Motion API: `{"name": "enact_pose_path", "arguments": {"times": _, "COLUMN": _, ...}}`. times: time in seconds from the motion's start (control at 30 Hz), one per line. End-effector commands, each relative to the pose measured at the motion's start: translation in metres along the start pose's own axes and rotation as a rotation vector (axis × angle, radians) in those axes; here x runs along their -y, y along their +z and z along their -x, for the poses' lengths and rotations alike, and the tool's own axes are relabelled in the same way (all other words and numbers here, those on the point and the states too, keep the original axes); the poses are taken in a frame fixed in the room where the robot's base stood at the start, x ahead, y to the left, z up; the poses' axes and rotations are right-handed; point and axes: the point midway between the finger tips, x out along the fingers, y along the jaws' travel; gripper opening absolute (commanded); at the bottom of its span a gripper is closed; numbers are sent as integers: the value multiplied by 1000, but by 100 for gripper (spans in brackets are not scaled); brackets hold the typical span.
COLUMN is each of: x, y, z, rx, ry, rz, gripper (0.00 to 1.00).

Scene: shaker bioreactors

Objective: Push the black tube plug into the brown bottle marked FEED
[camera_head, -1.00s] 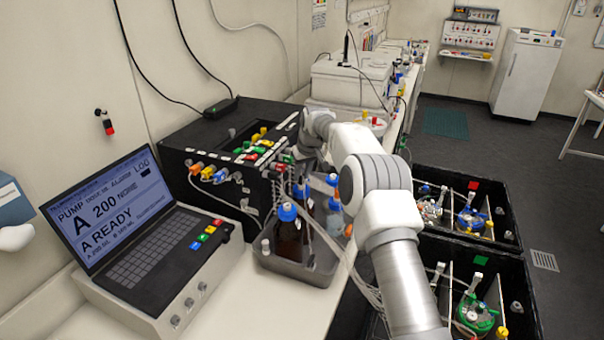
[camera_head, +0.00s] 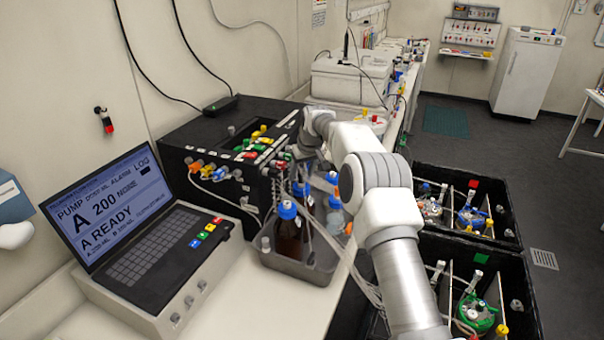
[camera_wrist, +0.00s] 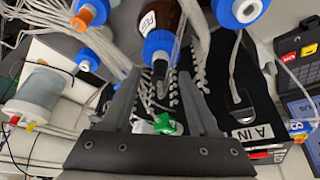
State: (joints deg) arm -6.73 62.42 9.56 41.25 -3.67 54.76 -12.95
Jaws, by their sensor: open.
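The brown bottle (camera_wrist: 165,18) with a white label, only partly readable, and a blue cap (camera_wrist: 158,46) shows at the top of the wrist view. A black plug (camera_wrist: 160,69) sits at the cap's mouth, with clear tubing beside it; how deep it sits I cannot tell. My gripper (camera_wrist: 162,76) is open, with its fingers on either side of the plug and a visible gap to each. In the head view, brown bottles (camera_head: 288,240) with blue caps stand in a grey tray (camera_head: 295,268), and my arm largely hides the gripper.
Other blue-capped bottles and loose tubes crowd around the gripper. A green clamp-like part (camera_wrist: 165,124) lies between the fingers' bases. The black pump box (camera_head: 205,150) stands behind the tray, and the laptop-like console (camera_head: 150,245) stands to the left.

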Motion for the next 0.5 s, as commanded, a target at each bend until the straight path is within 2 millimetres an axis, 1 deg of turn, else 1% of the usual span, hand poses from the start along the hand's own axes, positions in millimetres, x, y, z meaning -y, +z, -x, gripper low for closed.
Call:
{"name": "enact_pose_path", "arguments": {"times": 0.13, "x": 0, "y": 0, "z": 12, "rx": -3, "ry": 1, "rz": 0, "gripper": 60}}
{"name": "enact_pose_path", "arguments": {"times": 0.27, "x": 0, "y": 0, "z": 33, "rx": -4, "ry": 1, "rz": 0, "gripper": 60}}
{"name": "enact_pose_path", "arguments": {"times": 0.37, "x": 0, "y": 0, "z": 55, "rx": -5, "ry": 1, "rz": 0, "gripper": 60}}
{"name": "enact_pose_path", "arguments": {"times": 0.5, "x": 0, "y": 0, "z": 90, "rx": -5, "ry": 1, "rz": -1, "gripper": 60}}
